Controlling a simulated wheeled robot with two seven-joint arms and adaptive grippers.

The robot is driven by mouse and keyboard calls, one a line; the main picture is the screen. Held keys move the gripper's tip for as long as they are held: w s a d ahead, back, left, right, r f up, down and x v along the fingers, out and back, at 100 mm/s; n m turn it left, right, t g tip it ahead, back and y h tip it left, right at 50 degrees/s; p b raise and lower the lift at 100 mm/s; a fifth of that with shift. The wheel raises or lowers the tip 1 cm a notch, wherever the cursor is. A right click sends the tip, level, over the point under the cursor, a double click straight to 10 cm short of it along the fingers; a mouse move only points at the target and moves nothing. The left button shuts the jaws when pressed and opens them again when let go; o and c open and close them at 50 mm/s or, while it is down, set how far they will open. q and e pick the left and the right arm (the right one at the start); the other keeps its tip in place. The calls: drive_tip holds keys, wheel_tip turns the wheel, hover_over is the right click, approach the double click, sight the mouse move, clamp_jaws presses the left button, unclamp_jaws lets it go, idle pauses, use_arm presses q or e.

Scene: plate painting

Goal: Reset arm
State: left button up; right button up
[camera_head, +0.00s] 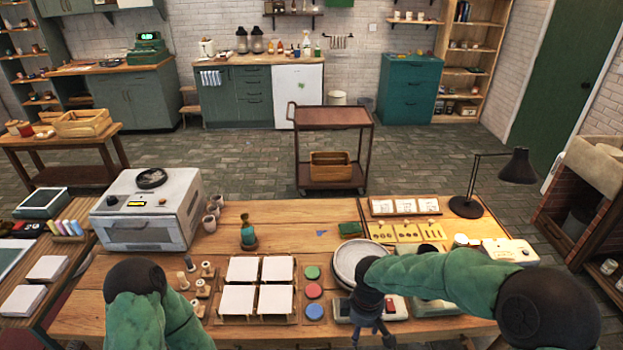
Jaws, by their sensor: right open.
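My right arm, in a green sleeve, comes in from the lower right of the head view and bends over the table. My right gripper (371,336) points down near the table's front edge, in front of a pale plate stack (347,262). Its dark fingers are spread, with nothing seen between them. It overlaps a scale-like device (345,311) in the picture; I cannot tell whether they touch. My left arm shows at the lower left as a green sleeve with a dark joint. My left gripper is out of view.
The wooden table (290,218) holds several white tiles (262,268), red, green and blue discs (313,291), a bottle (248,233), and small wooden spools (206,269). A white kiln-like box (147,210) stands left. A black lamp (517,167) stands right.

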drive_tip(key=s+a+f+m+y, duration=0.1)
drive_tip(key=s+f+m+y, duration=0.1)
drive_tip(key=s+f+m, duration=0.5)
drive_tip(key=s+a+f+m+y, duration=0.2)
drive_tip(key=s+f+m, duration=0.5)
drive_tip(key=f, duration=0.7)
drive_tip(key=shift+s+f, duration=0.4)
drive_tip(key=shift+s, duration=0.75)
